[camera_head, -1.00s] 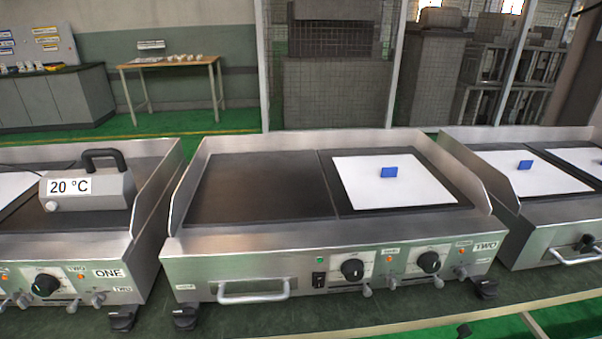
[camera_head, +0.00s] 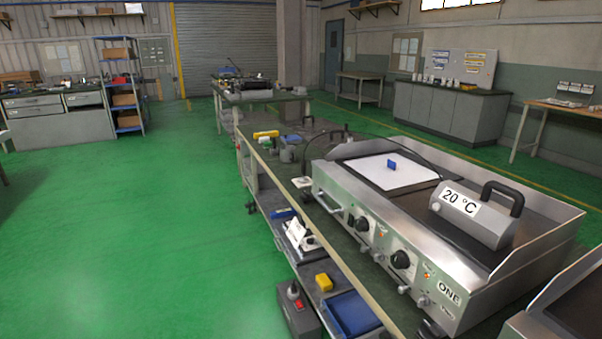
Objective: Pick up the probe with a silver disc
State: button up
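No probe with a silver disc can be made out in the head view. A metal device labelled 20 °C (camera_head: 472,212), with a black handle, sits on the right plate of the griddle marked ONE (camera_head: 447,293). A black cable runs behind the griddle to the left end of the bench. Several small items lie there, too small to tell apart, among them a yellow item (camera_head: 266,134) and a grey item (camera_head: 290,150). My gripper is not in view.
A white sheet (camera_head: 402,176) with a blue tab lies on the griddle's left plate. The bench's lower shelf holds a blue tray (camera_head: 352,314) and a yellow box (camera_head: 324,282). The green floor (camera_head: 150,240) on the left is wide and clear.

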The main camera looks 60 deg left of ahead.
aim_at(303, 179)
jog(key=u, duration=1.8)
jog(key=i+j+z, duration=0.35)
jog(key=i+j, duration=0.4)
jog(key=i, duration=0.35)
jog(key=i+j+z, duration=0.3)
jog(key=i+j, duration=0.9)
jog(key=i, duration=0.15)
jog(key=i+j+z, duration=0.15)
jog(key=i, duration=0.25)
jog(key=j, duration=0.1)
